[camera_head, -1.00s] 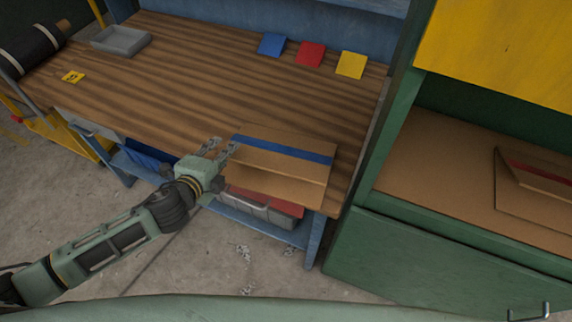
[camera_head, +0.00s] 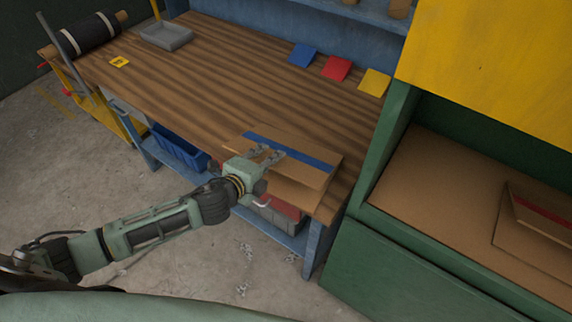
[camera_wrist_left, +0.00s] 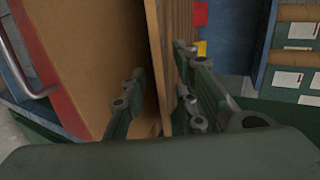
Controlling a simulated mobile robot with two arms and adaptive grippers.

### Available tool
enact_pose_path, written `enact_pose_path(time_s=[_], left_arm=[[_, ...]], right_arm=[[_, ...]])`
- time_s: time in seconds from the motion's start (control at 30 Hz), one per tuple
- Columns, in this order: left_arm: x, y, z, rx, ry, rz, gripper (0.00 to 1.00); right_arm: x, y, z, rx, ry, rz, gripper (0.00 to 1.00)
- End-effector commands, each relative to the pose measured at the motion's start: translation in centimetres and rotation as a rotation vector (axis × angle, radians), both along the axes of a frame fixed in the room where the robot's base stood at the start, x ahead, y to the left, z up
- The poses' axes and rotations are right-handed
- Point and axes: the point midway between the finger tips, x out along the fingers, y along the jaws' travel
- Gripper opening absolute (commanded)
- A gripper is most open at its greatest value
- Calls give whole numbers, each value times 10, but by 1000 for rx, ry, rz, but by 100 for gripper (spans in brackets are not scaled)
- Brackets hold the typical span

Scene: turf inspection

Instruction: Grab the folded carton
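The folded carton (camera_head: 305,160) is flat brown cardboard with a blue stripe. It lies at the near right corner of the wooden workbench, with a flap towards the front edge. My left gripper (camera_head: 265,154) is at its left end, with the fingertips overlapping the carton in the head view. In the left wrist view the fingers (camera_wrist_left: 160,100) stand apart, with brown cardboard (camera_wrist_left: 95,50) beside and between them. I cannot tell whether either finger touches it. My right gripper is not in view.
Another carton (camera_head: 535,222), with a red stripe, lies in the green cabinet (camera_head: 400,262) at right. Blue (camera_head: 302,54), red (camera_head: 337,68) and yellow (camera_head: 374,82) squares lie at the bench's back. A grey tray (camera_head: 166,36) is far left. The bench's middle (camera_head: 225,85) is clear.

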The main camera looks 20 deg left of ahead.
Motion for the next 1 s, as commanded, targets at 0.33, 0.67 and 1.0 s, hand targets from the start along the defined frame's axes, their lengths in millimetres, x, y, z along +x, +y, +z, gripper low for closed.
enact_pose_path(time_s=[0.33, 0.67, 1.0], left_arm=[[36, -22, -15, -2, -1, -1, 27], [41, -23, -19, -1, 0, -1, 27], [41, -23, -19, -1, 0, -1, 0]], right_arm=[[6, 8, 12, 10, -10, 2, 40], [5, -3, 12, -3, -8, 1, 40], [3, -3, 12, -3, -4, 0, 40]])
